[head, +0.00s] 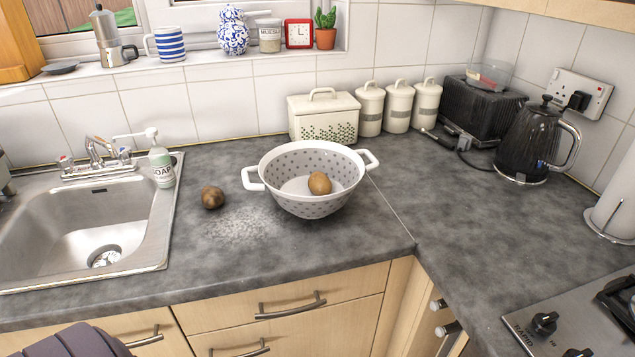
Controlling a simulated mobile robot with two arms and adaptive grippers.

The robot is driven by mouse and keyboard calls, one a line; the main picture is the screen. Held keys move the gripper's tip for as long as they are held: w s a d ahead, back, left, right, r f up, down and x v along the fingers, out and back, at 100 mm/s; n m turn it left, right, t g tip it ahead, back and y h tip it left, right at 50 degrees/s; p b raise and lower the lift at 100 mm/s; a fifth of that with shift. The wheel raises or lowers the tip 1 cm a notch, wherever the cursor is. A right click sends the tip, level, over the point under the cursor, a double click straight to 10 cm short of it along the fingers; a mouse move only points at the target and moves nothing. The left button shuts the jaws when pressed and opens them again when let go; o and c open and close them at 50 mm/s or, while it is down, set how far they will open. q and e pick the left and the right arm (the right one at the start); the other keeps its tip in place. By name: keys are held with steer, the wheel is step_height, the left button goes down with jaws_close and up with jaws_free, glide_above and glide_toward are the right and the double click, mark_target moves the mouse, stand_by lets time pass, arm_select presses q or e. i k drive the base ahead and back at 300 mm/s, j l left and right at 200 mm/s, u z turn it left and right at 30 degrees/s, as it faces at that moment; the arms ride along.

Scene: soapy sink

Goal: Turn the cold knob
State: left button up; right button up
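The chrome mixer tap (97,152) stands at the back of the steel sink (150,215) on the left. It has a left knob (66,163) and a right knob (124,154). The coloured marks on the knobs are too small to tell which is the cold one. No running water is visible from the spout. Neither of my grippers is in view, so nothing of mine shows near the knobs. A dark ribbed shape at the bottom left edge may be part of my arm.
A soap bottle (161,165) stands close to the right knob. A potato (212,197) and a white colander (308,195) with another potato (319,183) sit on the worktop. A kettle (537,140) and toaster (483,112) stand at the back right.

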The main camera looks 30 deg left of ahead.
mark_target(125, 152)
steer(key=k+u, duration=0.1)
steer(key=u, duration=1.55)
